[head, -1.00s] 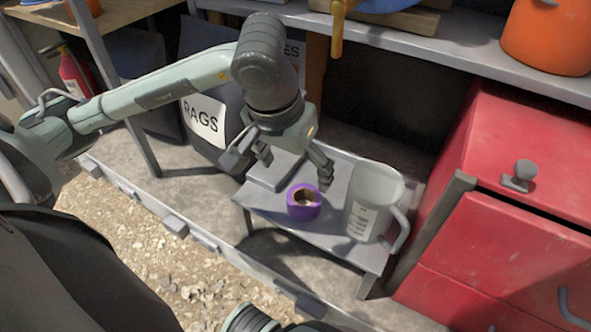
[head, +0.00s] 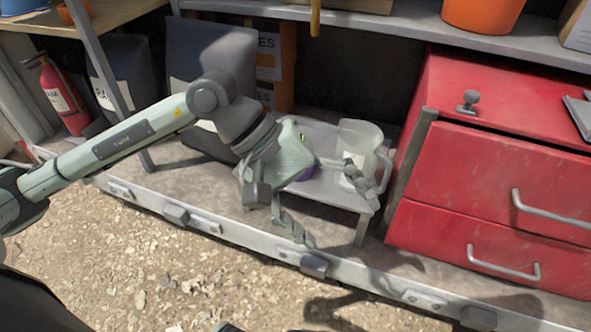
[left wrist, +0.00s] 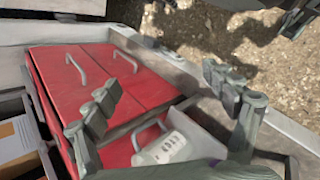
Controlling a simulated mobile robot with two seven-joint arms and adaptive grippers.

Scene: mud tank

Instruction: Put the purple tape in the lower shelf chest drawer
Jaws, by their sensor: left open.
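The purple tape (head: 304,173) shows only as a small purple patch on the small grey table (head: 328,192) in the head view. My left gripper hides most of it. My left gripper (head: 340,222) is open, in front of the table, with one finger before the jug and the other lower left. Its spread fingers also show in the left wrist view (left wrist: 165,105), nothing clearly between them. The red chest stands to the right; its lower drawer (head: 455,245) and upper drawer (head: 500,185) look shut. Grey parts at the wrist view's top right may be my right gripper.
A clear measuring jug (head: 358,140) stands on the table's right side, close to the chest. A grey metal curb (head: 240,232) runs in front. Dark bins stand at the left, and a shelf (head: 400,35) is above. The gravel in front is clear.

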